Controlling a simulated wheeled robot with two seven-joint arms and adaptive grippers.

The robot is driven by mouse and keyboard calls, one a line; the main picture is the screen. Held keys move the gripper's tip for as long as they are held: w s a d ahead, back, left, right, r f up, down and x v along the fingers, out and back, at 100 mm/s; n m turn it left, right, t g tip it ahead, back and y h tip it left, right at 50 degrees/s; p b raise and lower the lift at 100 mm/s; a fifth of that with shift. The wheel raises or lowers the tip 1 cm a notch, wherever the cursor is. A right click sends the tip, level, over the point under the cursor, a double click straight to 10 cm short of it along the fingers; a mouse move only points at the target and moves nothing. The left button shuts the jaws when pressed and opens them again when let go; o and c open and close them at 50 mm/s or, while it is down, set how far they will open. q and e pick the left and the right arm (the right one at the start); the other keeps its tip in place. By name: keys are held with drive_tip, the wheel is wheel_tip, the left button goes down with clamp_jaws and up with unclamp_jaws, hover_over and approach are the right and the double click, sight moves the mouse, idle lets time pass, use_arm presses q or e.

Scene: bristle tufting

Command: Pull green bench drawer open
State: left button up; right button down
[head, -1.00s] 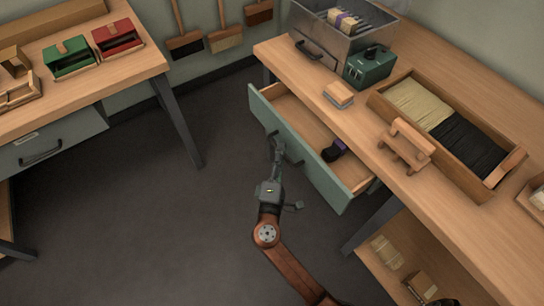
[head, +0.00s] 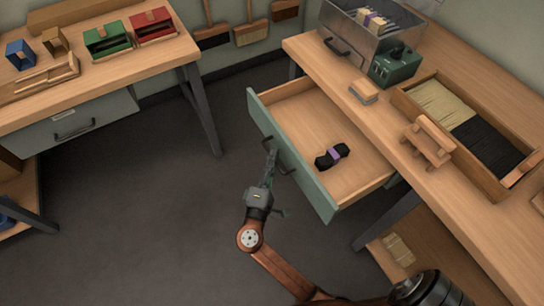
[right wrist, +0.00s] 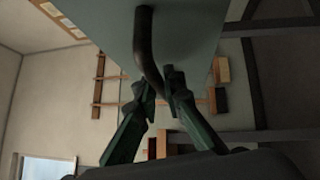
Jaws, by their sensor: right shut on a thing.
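The green bench drawer (head: 305,180) is pulled well out from under the right-hand bench, with its wooden inside showing. A black bristle bundle with a purple band (head: 333,156) lies in it. The dark bar handle (head: 287,170) is on the drawer's green front. My right gripper (head: 270,157) is at the left part of this handle, shut on it. In the right wrist view the two green fingers (right wrist: 157,88) sit on either side of the curved dark handle (right wrist: 145,38). My left gripper is not in view.
The right bench (head: 379,120) carries a metal bin (head: 362,35), a green box (head: 396,66), a wooden tray of bristles (head: 408,97) and a wooden stand (head: 428,145). A left bench (head: 150,62) has a grey drawer (head: 75,125). Dark floor (head: 150,215) between them is clear.

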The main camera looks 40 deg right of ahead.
drive_tip(key=shift+s+d+f, duration=0.1)
drive_tip(key=c, duration=2)
unclamp_jaws()
